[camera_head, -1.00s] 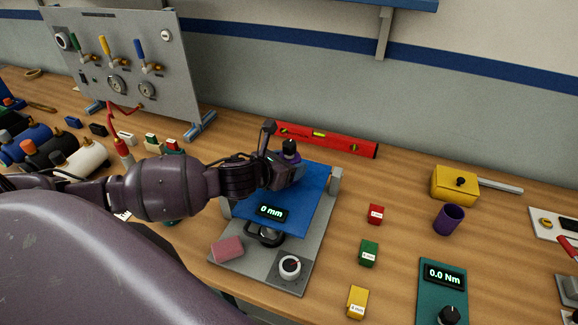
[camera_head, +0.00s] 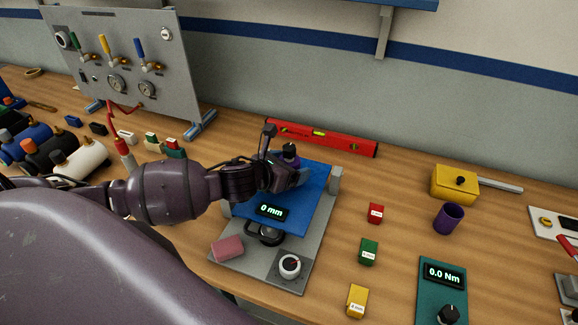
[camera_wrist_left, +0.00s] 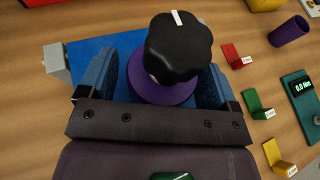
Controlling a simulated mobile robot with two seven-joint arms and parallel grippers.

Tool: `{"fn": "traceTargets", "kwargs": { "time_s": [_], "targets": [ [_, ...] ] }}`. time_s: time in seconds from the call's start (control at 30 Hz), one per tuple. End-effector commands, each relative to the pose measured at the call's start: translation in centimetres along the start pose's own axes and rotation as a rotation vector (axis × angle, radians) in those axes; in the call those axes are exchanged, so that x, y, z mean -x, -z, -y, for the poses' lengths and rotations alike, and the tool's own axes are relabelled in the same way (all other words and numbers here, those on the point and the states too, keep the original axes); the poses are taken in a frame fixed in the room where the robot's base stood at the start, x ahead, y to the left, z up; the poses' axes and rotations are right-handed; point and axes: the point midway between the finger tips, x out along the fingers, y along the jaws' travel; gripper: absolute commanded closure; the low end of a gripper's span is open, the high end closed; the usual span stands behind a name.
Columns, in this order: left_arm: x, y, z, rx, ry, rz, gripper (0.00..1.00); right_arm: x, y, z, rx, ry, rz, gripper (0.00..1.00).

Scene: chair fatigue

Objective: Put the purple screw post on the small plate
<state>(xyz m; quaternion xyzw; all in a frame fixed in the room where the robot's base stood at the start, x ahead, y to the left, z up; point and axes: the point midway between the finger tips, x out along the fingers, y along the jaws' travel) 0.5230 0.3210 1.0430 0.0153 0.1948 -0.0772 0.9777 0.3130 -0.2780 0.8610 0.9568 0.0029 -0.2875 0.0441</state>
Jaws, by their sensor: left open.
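A purple post with a black fluted knob (camera_head: 290,150) stands on the blue plate (camera_head: 308,208), toward its back edge. In the left wrist view the knob (camera_wrist_left: 178,48) has a white mark and its purple round base (camera_wrist_left: 160,93) shows below. My left gripper (camera_head: 284,160) is open, with its two blue-padded fingers on either side of the purple base. I cannot tell whether the pads touch it. The blue plate carries a "0 mm" display and sits over a grey base. My right gripper is not in view.
A pink block (camera_head: 228,248) and a white dial (camera_head: 290,266) are on the grey base. Red (camera_head: 376,213), green (camera_head: 368,252) and yellow (camera_head: 357,301) blocks stand to the right, near a hollow purple cylinder (camera_head: 448,219). A red level (camera_head: 322,138) lies behind.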

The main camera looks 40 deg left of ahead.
Motion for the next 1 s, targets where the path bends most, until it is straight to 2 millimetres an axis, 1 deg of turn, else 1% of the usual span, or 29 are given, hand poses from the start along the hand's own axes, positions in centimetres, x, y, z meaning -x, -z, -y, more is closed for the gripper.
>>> {"fn": "traceTargets", "kwargs": {
  "time_s": [0.17, 0.4, 0.6, 0.8, 1.0],
  "targets": [
    [2.0, 0.1, -0.1, -0.003, 0.0, 0.0, 0.16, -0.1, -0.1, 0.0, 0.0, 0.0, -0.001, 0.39],
    [6.7, 0.1, 0.0, -0.003, 0.0, -0.002, 0.16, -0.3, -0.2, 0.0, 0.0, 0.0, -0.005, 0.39],
    [9.8, 0.1, -0.1, -0.002, -0.001, -0.002, 0.16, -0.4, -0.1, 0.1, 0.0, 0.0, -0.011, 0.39],
    [11.5, 0.0, 0.0, -0.001, -0.001, -0.001, 0.16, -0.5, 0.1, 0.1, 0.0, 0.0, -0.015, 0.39],
    [12.0, 0.0, 0.0, 0.0, -0.001, 0.0, 0.16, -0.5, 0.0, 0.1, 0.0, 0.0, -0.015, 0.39]
  ]
}}
